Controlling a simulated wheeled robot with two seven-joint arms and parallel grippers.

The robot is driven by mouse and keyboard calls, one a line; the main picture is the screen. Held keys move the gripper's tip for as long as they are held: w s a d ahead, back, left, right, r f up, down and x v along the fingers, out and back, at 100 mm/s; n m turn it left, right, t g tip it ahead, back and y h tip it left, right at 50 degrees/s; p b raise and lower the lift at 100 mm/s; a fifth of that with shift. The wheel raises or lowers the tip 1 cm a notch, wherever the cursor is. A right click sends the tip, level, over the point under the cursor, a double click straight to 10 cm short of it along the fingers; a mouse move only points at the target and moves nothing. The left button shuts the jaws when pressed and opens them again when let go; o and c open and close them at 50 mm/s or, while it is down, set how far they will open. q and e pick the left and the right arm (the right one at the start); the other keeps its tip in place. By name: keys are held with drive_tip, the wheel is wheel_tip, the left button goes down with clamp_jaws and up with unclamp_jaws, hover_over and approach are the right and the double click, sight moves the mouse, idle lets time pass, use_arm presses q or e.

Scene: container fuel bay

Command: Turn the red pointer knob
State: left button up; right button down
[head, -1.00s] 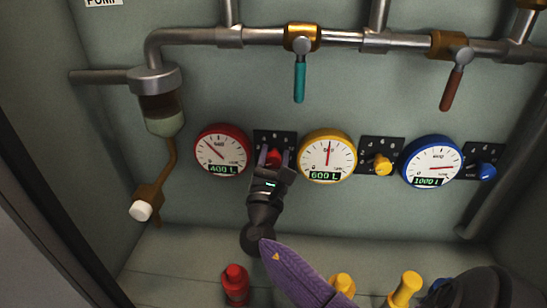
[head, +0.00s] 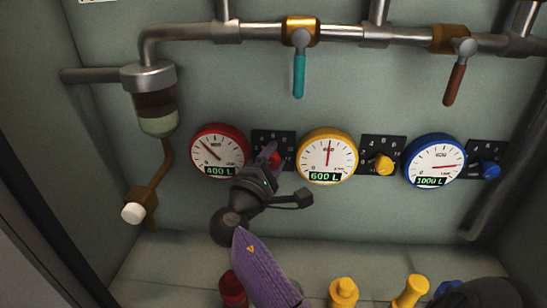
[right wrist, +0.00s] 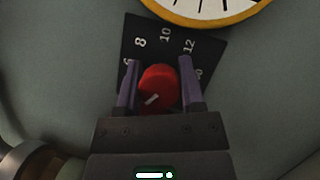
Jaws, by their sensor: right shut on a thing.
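The red pointer knob (head: 276,160) sits on a black dial plate (head: 288,141) between the red-rimmed and yellow-rimmed gauges. In the head view my right gripper (head: 270,155) is tilted and hides much of the knob. In the right wrist view the red knob (right wrist: 158,87) lies between the purple fingers of my right gripper (right wrist: 158,85), which is shut on it. A short white pointer mark shows on the knob, slanting. The plate's numbers 8, 10 and 12 show above the knob.
The red gauge (head: 219,151) reads 400 L. The yellow gauge (head: 327,156) and blue gauge (head: 435,161) stand to the right with a yellow knob (head: 384,165) and blue knob (head: 489,170). Above runs a pipe with teal (head: 299,75) and brown (head: 455,84) valve handles.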

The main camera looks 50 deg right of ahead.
drive_tip(key=m, duration=0.3)
drive_tip(key=shift+r+g+y, duration=0.1)
drive_tip(key=shift+g+y, duration=0.3)
drive_tip(key=shift+m, duration=0.4)
drive_tip(key=shift+w, duration=0.1)
drive_tip(key=shift+c, duration=1.3)
unclamp_jaws()
drive_tip(key=shift+a, duration=0.1)
drive_tip(key=shift+o, duration=0.2)
